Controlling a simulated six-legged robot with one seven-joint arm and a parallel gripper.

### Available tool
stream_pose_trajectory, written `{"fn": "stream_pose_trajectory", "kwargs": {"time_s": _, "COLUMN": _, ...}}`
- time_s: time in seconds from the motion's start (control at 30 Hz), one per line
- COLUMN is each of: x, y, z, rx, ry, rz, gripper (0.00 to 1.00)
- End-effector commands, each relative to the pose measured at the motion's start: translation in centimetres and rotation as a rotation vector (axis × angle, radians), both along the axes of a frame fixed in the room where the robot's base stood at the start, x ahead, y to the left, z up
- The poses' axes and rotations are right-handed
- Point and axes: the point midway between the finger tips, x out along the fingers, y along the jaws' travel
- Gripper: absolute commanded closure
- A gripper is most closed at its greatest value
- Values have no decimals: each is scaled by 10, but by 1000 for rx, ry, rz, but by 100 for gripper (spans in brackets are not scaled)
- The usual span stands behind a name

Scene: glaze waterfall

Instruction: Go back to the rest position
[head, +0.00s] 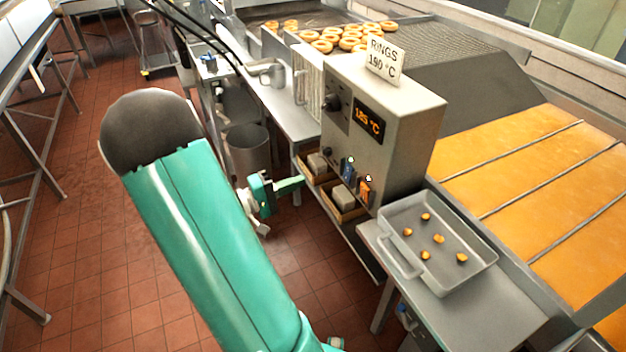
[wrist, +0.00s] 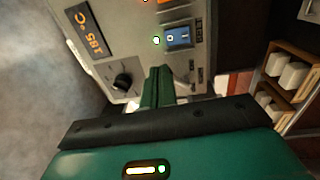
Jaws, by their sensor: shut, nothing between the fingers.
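My gripper (head: 291,184) is shut and empty, its fingers pointing right toward the front of the grey control box (head: 413,112). In the wrist view the shut green fingers (wrist: 158,88) are near the panel, just below a blue rocker switch (wrist: 178,37). The blue switch (head: 347,168) and an orange switch (head: 365,190) sit low on the panel in the head view. I cannot tell whether the fingertips touch the panel. The display (head: 369,121) reads 185 °C, with a black knob (head: 331,102) beside it. A sign (head: 384,60) on top reads "RINGS 190 °C".
Wooden boxes (head: 345,214) with pale blocks stand on a shelf below the panel. A grey tray (head: 400,262) with several small pieces is on the right stand. Ring doughnuts (head: 350,38) lie at the back. A metal bin (head: 246,150) stands behind my arm. Tiled floor is open at left.

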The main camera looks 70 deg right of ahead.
Motion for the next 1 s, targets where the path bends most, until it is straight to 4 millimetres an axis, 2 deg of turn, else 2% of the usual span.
{"fn": "stream_pose_trajectory", "kwargs": {"time_s": 0.2, "x": 13, "y": 14, "z": 2, "rx": 0, "ry": 0, "rz": 1, "gripper": 100}}
{"fn": "stream_pose_trajectory", "kwargs": {"time_s": 0.87, "x": 12, "y": 17, "z": 3, "rx": 4, "ry": -3, "rz": -1, "gripper": 100}}
{"fn": "stream_pose_trajectory", "kwargs": {"time_s": 1.0, "x": 13, "y": 29, "z": 8, "rx": 60, "ry": -48, "rz": -19, "gripper": 100}}
